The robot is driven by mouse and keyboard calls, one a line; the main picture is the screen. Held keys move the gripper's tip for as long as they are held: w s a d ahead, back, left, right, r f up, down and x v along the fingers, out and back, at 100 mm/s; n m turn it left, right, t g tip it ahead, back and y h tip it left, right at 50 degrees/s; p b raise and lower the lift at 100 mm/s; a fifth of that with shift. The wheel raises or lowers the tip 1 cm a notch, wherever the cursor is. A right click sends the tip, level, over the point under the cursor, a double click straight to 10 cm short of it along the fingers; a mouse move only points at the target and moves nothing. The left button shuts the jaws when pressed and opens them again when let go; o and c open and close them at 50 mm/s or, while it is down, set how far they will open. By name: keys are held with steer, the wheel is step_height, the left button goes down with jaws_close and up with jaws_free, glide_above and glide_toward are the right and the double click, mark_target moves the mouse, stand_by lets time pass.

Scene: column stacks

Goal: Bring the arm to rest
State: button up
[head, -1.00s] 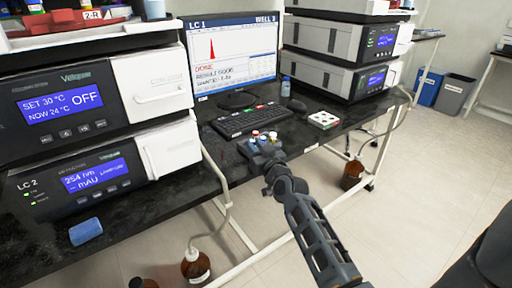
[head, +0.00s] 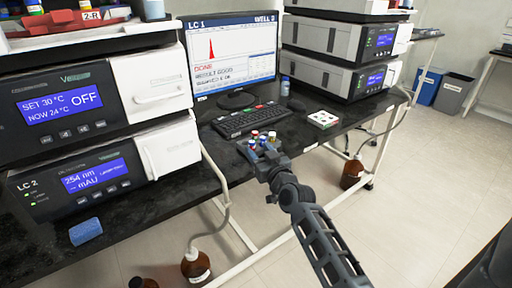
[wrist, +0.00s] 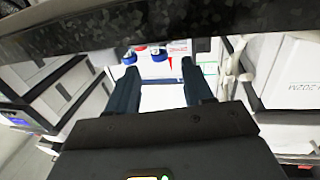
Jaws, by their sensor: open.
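My arm reaches out from the lower right in the head view. My gripper (head: 262,150) is at the front edge of the bench, just in front of a small group of capped vials (head: 272,135) with red, white and blue colours. In the wrist view my gripper (wrist: 158,72) has its two dark fingers spread, with nothing held between them. Blue-and-white vial parts (wrist: 130,58) show beyond the fingertips. The lower parts of the vials are hidden behind the gripper in the head view.
The black bench (head: 160,205) carries a keyboard (head: 250,120), a monitor (head: 232,58), a white tray (head: 322,119) and a blue block (head: 86,231). Instrument stacks stand left (head: 100,100) and right (head: 340,65). Brown bottles (head: 196,266) stand below.

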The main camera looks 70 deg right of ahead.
steer(key=v, duration=0.4)
steer(key=shift+s+a, duration=0.2)
steer(key=shift+s, duration=0.05)
steer(key=shift+a, duration=0.1)
steer(key=s+a+n+t+y+p, duration=0.1)
steer(key=s+a+n+y, duration=0.2)
steer(key=a, duration=0.8)
steer(key=s+a+n+t+y+p, duration=0.1)
steer(key=s+a+n+y, duration=0.3)
steer(key=a, duration=0.7)
steer(key=s+a+r+y, duration=0.2)
steer(key=s+a+r, duration=0.2)
steer(key=s+a, duration=0.3)
steer(key=s+a+r+n+y+p, duration=0.1)
steer(key=s+a+r+y, duration=0.2)
steer(key=s+a+r, duration=0.2)
steer(key=shift+s+a+n, duration=0.3)
steer(key=shift+s+a, duration=0.65)
steer(key=shift+a, duration=0.15)
